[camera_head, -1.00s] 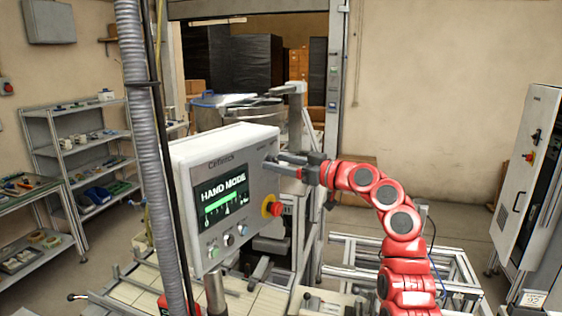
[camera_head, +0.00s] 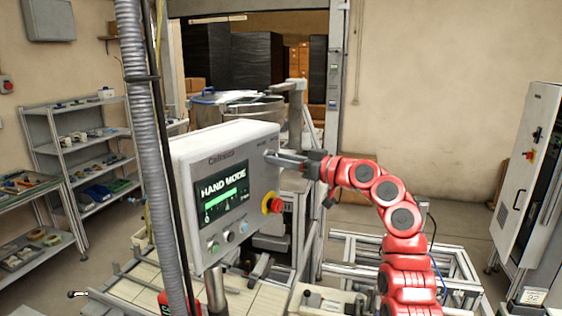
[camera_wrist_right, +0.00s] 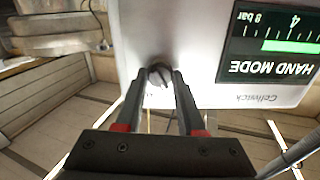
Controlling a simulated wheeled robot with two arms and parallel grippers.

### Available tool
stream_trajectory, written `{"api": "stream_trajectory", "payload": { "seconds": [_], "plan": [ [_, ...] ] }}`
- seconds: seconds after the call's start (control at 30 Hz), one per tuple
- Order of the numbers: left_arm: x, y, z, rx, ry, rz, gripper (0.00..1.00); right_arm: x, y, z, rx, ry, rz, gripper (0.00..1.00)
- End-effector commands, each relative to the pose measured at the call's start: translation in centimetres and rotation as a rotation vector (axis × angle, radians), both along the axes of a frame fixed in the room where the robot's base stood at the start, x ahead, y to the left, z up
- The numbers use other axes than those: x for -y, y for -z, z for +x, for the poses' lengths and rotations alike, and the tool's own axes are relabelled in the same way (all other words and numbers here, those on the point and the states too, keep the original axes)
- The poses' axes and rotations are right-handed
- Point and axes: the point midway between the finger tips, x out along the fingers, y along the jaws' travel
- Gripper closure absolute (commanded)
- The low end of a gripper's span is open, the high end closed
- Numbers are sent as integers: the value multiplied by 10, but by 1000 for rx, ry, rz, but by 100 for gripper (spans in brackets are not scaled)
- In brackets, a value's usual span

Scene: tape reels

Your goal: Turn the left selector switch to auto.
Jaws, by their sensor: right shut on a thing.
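The grey control panel (camera_head: 262,140) stands in the middle of the head view, and its screen (camera_head: 222,194) reads HAND MODE. A dark selector switch knob (camera_wrist_right: 158,73) on the panel face shows in the right wrist view, between my right fingertips. My right gripper (camera_head: 267,156) reaches the panel's upper right from the right side, and in the wrist view its jaws (camera_wrist_right: 160,80) are shut on the knob. The fingers hide most of the knob in the head view. Its label is too small to read. My left gripper is not in view.
A red emergency stop (camera_head: 273,204) sits below my right gripper on the panel. Small buttons (camera_head: 229,236) line the panel's lower face. A grey corrugated hose (camera_head: 150,130) passes in front at the left. Shelves (camera_head: 90,150) stand behind.

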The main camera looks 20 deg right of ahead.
Motion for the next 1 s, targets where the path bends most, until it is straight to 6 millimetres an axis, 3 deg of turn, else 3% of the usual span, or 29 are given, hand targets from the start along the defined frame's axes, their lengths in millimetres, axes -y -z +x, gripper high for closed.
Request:
{"api": "stream_trajectory", "payload": {
  "seconds": [0.5,1.0],
  "plan": [
    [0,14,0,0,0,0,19,-1,-1,0,-281,0,350,100],
    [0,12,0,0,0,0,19,0,-3,-1,-560,2,699,100]
  ]
}}
